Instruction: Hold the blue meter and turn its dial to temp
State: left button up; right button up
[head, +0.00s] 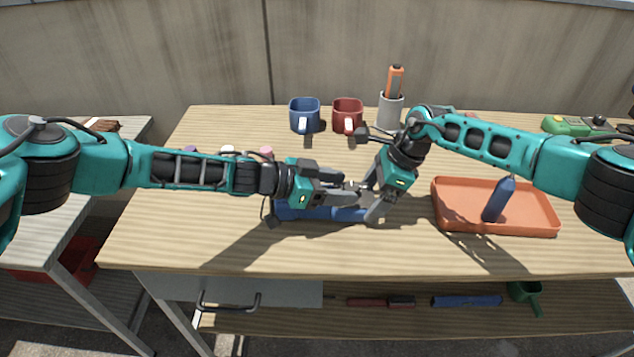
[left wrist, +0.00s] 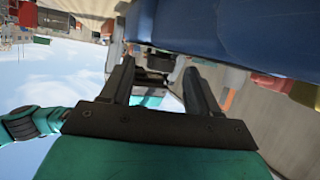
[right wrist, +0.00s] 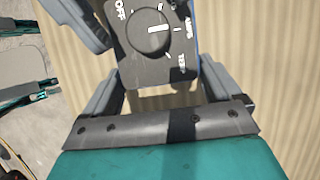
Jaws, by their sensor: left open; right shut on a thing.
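The blue meter (head: 318,213) lies at the table's middle, partly hidden by my grippers. The right wrist view shows its dark face (right wrist: 140,72) with a round dial (right wrist: 150,32). The dial's white mark points right, toward a label that seems to read AMPS; OFF is at upper left and TEMP at lower right. My right gripper (head: 374,208) is shut on the meter, its fingers on either side of the face. My left gripper (head: 362,197) is open beside the meter. A large blue surface, apparently the meter (left wrist: 215,28), is close above its fingers in the left wrist view.
A blue mug (head: 304,115), a red mug (head: 347,115) and a holder (head: 391,110) with an orange-handled tool stand behind. An orange tray (head: 500,228) with a blue bottle is at right. Small coloured things lie behind my left arm. The table's front strip is clear.

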pick_arm(q)
jog(key=v, duration=1.1)
jog(key=shift+s, duration=0.15)
jog(key=shift+a, duration=0.1)
jog(key=shift+t, duration=0.3)
jog(key=s+d+f, duration=0.1)
jog(key=d, duration=0.2)
jog(key=s+d, duration=0.2)
jog(key=s+d+f, duration=0.1)
jog(key=s+d, duration=0.1)
jog(key=d, duration=0.1)
jog(key=shift+d+f, duration=0.35)
jog(key=s+d+n+t, duration=0.2)
jog(key=d, duration=0.2)
jog(key=n+t+y, duration=0.5)
jog(key=n+y, duration=0.1)
send_near(351, 189)
jog(key=x, duration=0.9)
jog(key=shift+w, duration=0.2)
jog(key=shift+c, duration=0.4)
